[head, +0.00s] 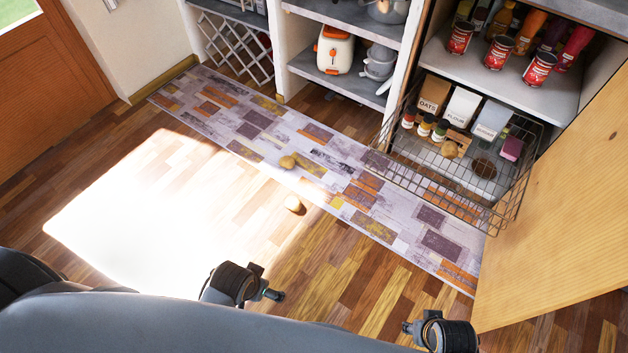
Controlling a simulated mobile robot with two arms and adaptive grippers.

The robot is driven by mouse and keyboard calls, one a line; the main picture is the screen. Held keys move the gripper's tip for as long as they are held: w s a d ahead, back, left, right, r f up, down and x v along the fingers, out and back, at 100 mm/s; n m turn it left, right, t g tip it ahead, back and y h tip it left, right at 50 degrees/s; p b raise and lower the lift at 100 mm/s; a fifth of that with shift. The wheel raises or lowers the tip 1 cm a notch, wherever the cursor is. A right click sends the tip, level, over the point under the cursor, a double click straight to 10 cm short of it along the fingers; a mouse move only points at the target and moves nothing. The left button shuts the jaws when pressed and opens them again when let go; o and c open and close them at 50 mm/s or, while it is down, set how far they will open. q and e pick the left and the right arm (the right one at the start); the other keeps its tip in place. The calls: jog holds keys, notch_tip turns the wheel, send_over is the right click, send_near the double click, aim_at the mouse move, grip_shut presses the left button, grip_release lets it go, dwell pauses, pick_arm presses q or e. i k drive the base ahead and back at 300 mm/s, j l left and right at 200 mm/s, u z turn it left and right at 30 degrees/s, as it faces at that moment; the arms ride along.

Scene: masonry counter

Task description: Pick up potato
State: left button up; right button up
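A round tan potato (287,162) lies on the patterned rug. A second tan, potato-like object (294,204) lies at the rug's near edge, by the wood floor; its exact shape is hard to tell. Another potato-like item (449,149) sits in the wire basket (470,207) at right. My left gripper (268,285) is low in the middle of the view, apart from and nearer than both floor items. My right gripper (412,328) is at the bottom edge, partly cut off. The fingers of both are too unclear to tell open from shut. Neither visibly holds anything.
The patterned rug (240,118) runs along the shelves. The pulled-out basket and an open wooden door (560,210) block the right side. Shelves hold a toaster (334,50) and several red cans (460,37). The sunlit floor (150,215) at left is clear.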

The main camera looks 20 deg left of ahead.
aim_at(292, 203)
jog(key=u, duration=0.7)
